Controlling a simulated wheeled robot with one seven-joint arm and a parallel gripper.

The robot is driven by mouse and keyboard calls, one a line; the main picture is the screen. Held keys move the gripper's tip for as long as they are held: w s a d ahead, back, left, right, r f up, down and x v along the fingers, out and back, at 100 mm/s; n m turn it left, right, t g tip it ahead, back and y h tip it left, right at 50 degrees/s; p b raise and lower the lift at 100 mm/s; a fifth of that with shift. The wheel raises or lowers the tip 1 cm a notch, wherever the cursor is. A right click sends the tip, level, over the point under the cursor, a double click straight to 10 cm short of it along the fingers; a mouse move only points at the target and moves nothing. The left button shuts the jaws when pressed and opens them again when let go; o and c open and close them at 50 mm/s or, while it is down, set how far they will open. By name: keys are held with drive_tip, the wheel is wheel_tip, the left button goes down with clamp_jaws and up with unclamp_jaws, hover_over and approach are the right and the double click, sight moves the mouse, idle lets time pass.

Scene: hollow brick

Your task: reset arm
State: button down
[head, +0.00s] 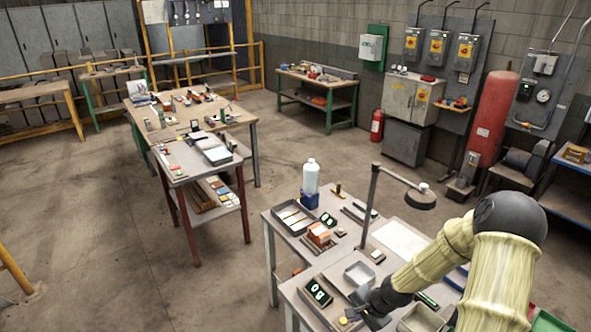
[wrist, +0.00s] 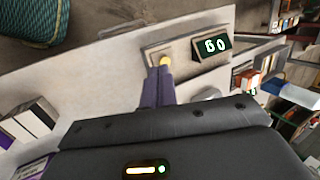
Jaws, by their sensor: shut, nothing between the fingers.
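My arm reaches in from the lower right of the head view, over the near workbench (head: 285,234). My gripper (head: 364,303) is at the bench's near part, low in the picture. In the wrist view my gripper (wrist: 164,82) shows its dark fingers together with nothing between them. The display (head: 318,292) also shows in the head view, left of my gripper.
A grey tray (head: 360,272) and a dark lamp (head: 420,199) on a post stand close to my arm. A white bottle (head: 311,176) and an orange block (head: 318,235) are farther back.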

drive_tip(key=s+a+r+n+h+b, duration=0.1)
drive_tip(key=s+r+n+h+b, duration=0.2)
drive_tip(key=s+r+n, duration=0.7)
drive_tip(key=s+r+b, duration=0.1)
drive_tip(key=s+r, duration=0.3)
drive_tip(key=shift+s+a+r+n+g+h+b, duration=0.15)
drive_tip(key=shift+s+r+n+g+h+b, duration=0.15)
drive_tip(key=shift+s+r+h+b, duration=0.1)
